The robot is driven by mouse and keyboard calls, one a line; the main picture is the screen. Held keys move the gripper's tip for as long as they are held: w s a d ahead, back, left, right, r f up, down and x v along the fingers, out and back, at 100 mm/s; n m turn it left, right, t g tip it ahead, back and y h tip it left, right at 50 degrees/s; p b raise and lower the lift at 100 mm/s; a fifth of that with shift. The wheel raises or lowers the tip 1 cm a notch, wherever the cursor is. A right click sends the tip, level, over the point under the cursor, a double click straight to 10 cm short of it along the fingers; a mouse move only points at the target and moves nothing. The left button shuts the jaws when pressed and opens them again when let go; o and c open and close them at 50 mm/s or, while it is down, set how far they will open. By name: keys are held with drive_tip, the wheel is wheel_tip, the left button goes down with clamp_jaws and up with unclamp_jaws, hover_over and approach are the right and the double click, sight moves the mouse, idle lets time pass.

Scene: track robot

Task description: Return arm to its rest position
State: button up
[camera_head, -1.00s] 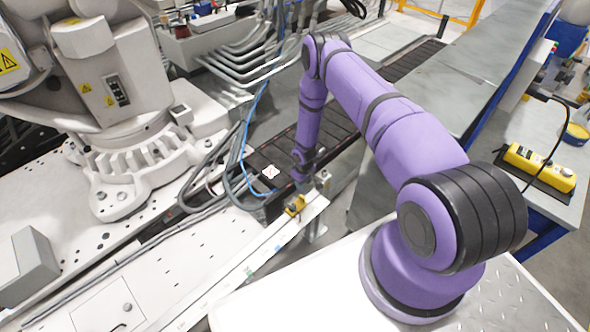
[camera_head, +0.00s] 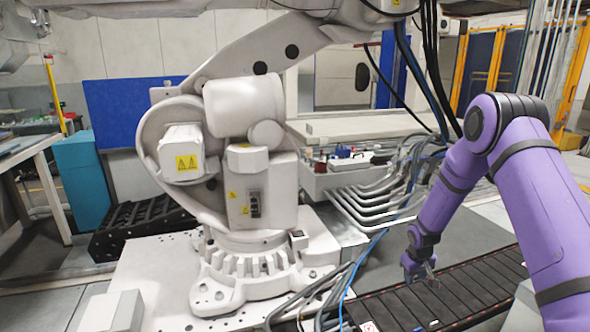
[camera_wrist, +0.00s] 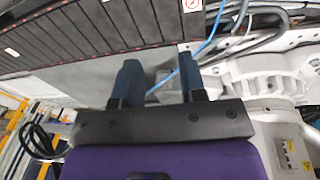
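My purple arm enters at the right of the head view, bent at the elbow, with its forearm sloping down to the left. My gripper (camera_head: 427,277) hangs at its lower end, over or in front of the dark cable track (camera_head: 450,295); the height between them is hard to judge. In the wrist view my gripper (camera_wrist: 160,75) has two dark blue fingers standing apart. The gap between them is empty, with only background and a blue cable (camera_wrist: 213,40) showing past them.
A large white industrial robot (camera_head: 245,170) stands left of my arm on a white base plate (camera_head: 150,275). Grey hoses (camera_head: 375,200) and cables run between it and my gripper. A blue panel (camera_head: 125,112) and teal box (camera_head: 82,180) stand at far left.

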drive_tip(key=s+a+r+m+t, duration=0.1)
drive_tip(key=s+r, duration=0.3)
drive_tip(key=r, duration=0.7)
drive_tip(key=s+a+r, duration=0.2)
drive_tip(key=s+r, duration=0.3)
drive_tip(key=r, duration=0.7)
drive_tip(key=s+a+r+m+t, duration=0.1)
drive_tip(key=s+r, duration=0.3)
drive_tip(key=r, duration=0.7)
drive_tip(key=s+a+r, duration=0.1)
drive_tip(key=s+r, duration=0.2)
drive_tip(key=s, duration=0.6)
drive_tip(key=s+a+r+t, duration=0.1)
drive_tip(key=s+r, duration=0.3)
drive_tip(key=s, duration=0.6)
drive_tip(key=s+a+r+y, duration=0.1)
drive_tip(key=s+r, duration=0.3)
drive_tip(key=s, duration=0.6)
drive_tip(key=shift+a+m+t, duration=0.3)
drive_tip(key=shift+a+t, duration=0.1)
drive_tip(key=shift+a, duration=0.25)
